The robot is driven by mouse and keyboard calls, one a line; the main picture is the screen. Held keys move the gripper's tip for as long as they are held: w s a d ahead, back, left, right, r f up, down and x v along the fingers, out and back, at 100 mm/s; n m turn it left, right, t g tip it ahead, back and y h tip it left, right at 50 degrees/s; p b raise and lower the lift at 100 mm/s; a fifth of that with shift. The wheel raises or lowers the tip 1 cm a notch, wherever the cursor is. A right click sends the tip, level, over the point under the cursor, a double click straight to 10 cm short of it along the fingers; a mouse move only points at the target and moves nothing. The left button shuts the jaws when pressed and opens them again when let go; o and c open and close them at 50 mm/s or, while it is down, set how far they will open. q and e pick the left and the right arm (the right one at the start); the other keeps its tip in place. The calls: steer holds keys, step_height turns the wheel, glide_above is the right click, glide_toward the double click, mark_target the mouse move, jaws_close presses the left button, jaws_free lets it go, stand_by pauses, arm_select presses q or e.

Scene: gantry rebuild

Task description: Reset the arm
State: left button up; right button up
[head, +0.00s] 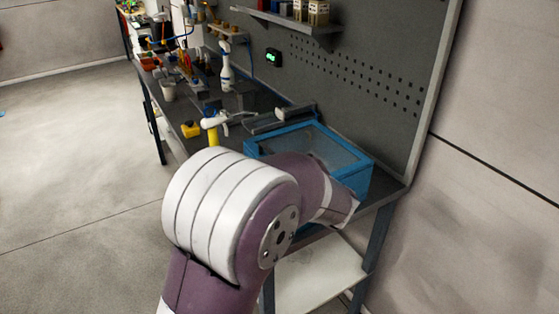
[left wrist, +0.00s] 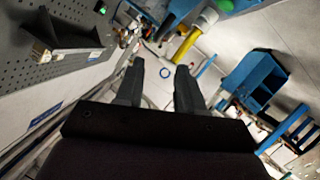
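One of my arms, purple and white, fills the lower middle of the head view. Its elbow-like joint stands in front of the workbench, and its far link reaches right, beside the blue bin. I cannot tell from this view which arm it is, and no gripper shows there. In the left wrist view my left gripper (left wrist: 160,67) has its two dark fingers apart, with nothing held between them. Pale floor shows through the gap. My right gripper is in neither view.
The workbench (head: 182,118) runs along a pegboard wall (head: 365,85). On it are a blue bin (head: 360,180), a hammer with a yellow handle (head: 212,134), a yellow block (head: 190,130), a spray bottle (head: 226,72) and a white cup (head: 168,91). Open floor (head: 70,160) lies left.

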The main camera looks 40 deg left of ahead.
arm_select(q)
steer(key=shift+s+d+r, duration=0.1)
steer(key=shift+s+d, duration=0.05)
steer(key=shift+d, duration=0.1)
stand_by(0.3)
steer(key=w+d+f+m+t+h, duration=0.1)
steer(key=d+f+m+h, duration=0.45)
steer(key=d, duration=0.25)
steer(key=d+f+m+h, duration=0.4)
steer(key=d+m+h, duration=0.15)
steer(key=d, duration=0.25)
steer(key=s+d+f+m+g+p, duration=0.1)
steer(key=s+f+m+g, duration=0.1)
steer(key=s, duration=0.5)
steer(key=s+d+f+m+g+h+p, duration=0.1)
steer(key=s+d+f+m+g+p, duration=0.1)
steer(key=s+m+g, duration=0.3)
steer(key=shift+s, duration=1.1)
